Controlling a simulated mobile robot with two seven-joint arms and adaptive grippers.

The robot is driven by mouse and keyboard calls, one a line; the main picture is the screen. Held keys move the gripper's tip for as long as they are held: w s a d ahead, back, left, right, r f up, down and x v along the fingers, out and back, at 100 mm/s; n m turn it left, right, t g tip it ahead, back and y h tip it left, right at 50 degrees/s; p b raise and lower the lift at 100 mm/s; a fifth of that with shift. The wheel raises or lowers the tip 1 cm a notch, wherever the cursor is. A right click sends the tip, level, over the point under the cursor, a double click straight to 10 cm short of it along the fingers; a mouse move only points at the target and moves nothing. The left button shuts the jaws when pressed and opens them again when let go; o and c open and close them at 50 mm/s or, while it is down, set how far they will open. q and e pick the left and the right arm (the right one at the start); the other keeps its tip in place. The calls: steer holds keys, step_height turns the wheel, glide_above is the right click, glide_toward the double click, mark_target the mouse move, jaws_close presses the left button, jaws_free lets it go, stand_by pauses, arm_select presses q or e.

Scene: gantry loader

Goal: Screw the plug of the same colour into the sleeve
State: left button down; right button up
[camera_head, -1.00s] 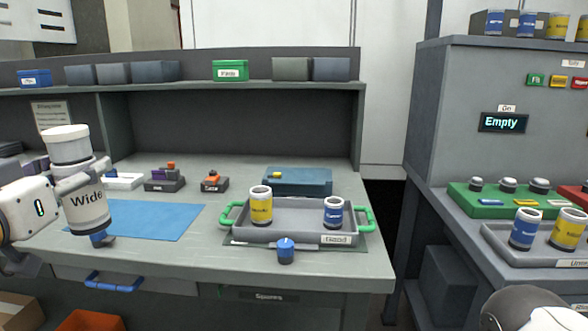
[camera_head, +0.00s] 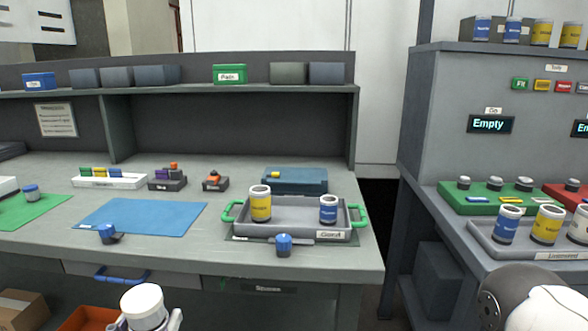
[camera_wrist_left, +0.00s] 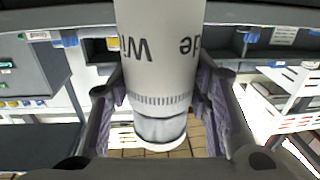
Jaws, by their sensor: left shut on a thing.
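My left gripper (camera_wrist_left: 165,105) is shut on a white cylinder (camera_wrist_left: 160,45) marked "Wide", with a knurled ring and a grey end. In the head view, only the cylinder's white top (camera_head: 142,300) and a bit of the gripper show, low at the front of the bench. A yellow-banded cylinder (camera_head: 260,205) and a blue-banded cylinder (camera_head: 328,210) stand upright in the grey tray (camera_head: 290,232). A blue knob-like piece (camera_head: 284,243) stands at the tray's front, and another (camera_head: 108,234) at the front edge of the blue mat. My right gripper is not visible.
The blue mat (camera_head: 150,212) is mostly bare. A green mat (camera_head: 30,212) with a blue-topped piece (camera_head: 31,192) lies at the left. At the right, another tray (camera_head: 480,240) holds banded cylinders beside a panel reading "Empty" (camera_head: 490,124). An orange bin (camera_head: 85,319) is below the bench.

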arm_select(q)
steer(key=s+d+f, duration=0.3)
steer(key=s, duration=0.5)
steer(key=shift+s+d+f, duration=0.15)
steer(key=shift+s+d, duration=0.05)
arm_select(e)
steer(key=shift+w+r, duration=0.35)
arm_select(q)
steer(key=w+d+m+g+h, duration=0.4)
steer(key=d+m+h, duration=0.4)
steer(key=d+h, duration=0.3)
steer(key=shift+w+d+r+h, duration=0.3)
steer(key=shift+w+d+r, duration=0.15)
steer(key=shift+w+d, duration=0.3)
steer(key=shift+s+d+f, duration=0.1)
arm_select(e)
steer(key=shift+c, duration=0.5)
